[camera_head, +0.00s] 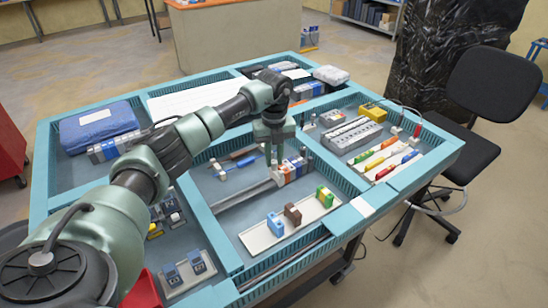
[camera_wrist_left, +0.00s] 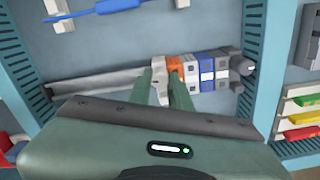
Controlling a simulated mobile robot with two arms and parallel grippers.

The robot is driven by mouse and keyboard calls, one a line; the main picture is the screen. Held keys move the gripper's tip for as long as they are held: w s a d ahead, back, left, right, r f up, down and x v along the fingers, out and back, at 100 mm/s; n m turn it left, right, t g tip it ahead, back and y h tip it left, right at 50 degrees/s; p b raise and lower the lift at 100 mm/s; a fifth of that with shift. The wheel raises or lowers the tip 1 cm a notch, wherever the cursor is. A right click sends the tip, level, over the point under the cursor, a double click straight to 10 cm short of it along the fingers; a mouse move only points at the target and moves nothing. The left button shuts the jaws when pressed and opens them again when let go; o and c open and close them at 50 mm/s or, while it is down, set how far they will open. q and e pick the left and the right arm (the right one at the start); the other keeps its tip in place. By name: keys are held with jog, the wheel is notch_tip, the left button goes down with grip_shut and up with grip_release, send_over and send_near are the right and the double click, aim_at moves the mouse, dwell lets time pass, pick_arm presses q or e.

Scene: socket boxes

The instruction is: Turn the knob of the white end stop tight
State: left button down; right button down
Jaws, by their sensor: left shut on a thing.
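The white end stop (camera_wrist_left: 160,90) sits on a metal rail (camera_wrist_left: 90,88), at the left end of a row of blocks in the left wrist view. My left gripper (camera_wrist_left: 161,86) reaches down over it, with one finger on each side, and is shut on it. The fingers partly hide the end stop, and I cannot make out how its knob is turned. An orange block (camera_wrist_left: 176,64) stands right beside it, then blue, white and grey blocks. In the head view my left gripper (camera_head: 273,165) points down at the rail (camera_head: 240,196). My right gripper is not in view.
A tray (camera_head: 262,240) with blue, brown and green blocks lies in front of the rail. Teal walls (camera_head: 340,182) divide the table. Another end piece (camera_wrist_left: 243,66) stands at the row's right end.

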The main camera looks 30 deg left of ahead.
pick_arm(q)
jog(key=m, duration=0.8)
jog(key=shift+m+b, duration=0.35)
jog(key=shift+m, duration=0.05)
jog(key=m, duration=0.4)
jog(key=shift+m, duration=0.3)
jog(key=m+b, duration=0.1)
jog(key=m, duration=1.1)
jog(key=shift+m+b, duration=0.3)
jog(key=shift+b, duration=0.1)
jog(key=m, duration=0.4)
jog(key=shift+r+m+b, duration=0.1)
jog(key=shift+m+b, duration=0.25)
jog(key=shift+m, duration=1.85)
